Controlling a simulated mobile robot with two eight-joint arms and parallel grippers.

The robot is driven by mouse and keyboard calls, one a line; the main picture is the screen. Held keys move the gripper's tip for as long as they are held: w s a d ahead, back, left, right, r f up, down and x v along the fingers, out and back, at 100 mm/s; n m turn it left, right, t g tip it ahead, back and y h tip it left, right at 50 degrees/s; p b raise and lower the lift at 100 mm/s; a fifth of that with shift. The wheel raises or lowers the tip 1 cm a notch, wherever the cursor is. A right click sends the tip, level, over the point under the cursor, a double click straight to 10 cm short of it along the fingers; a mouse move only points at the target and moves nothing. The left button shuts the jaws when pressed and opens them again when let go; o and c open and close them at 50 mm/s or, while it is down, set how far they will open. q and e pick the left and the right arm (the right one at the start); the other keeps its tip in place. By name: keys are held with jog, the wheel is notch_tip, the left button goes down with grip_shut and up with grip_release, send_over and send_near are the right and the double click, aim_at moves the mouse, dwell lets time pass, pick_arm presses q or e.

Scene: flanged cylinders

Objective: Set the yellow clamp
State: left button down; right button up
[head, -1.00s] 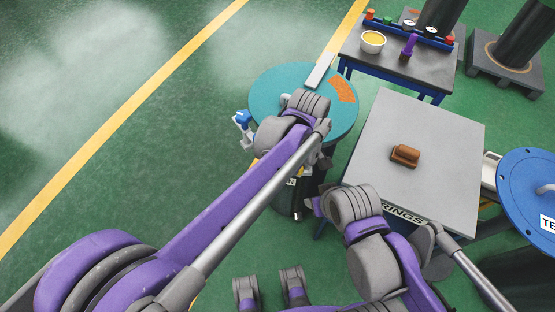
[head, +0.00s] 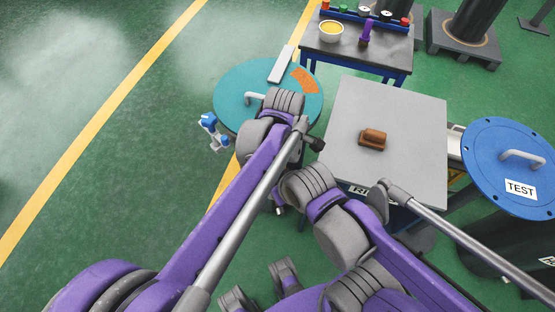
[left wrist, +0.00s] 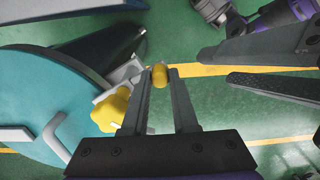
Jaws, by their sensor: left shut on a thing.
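The yellow clamp (left wrist: 111,108) shows in the left wrist view as a yellow star knob with a grey metal body beside the rim of the teal lid (left wrist: 30,90). My left gripper (left wrist: 160,85) is shut on its yellow end piece between the fingertips. I cannot tell whether the clamp touches the rim. In the head view my left arm hides the clamp and jaws. The teal lid (head: 240,85) has a pale handle and an orange patch. My right gripper (left wrist: 232,65) shows at the right of the left wrist view, its dark fingers apart and empty.
A blue-and-white clamp (head: 213,132) sits at the lid's left edge. A grey table (head: 400,110) with a brown block (head: 373,138) stands right of the drum. A blue lid marked TEST (head: 485,145) is farther right. A workbench (head: 375,55) stands behind. Floor at left is clear.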

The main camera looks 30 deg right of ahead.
pick_arm(q)
jog(key=c, duration=0.7)
grip_release()
jog(key=shift+r, duration=0.15)
notch_tip(320, 180, up, 11)
jog(key=shift+f+p, duration=0.2)
jog(key=shift+p, duration=0.25)
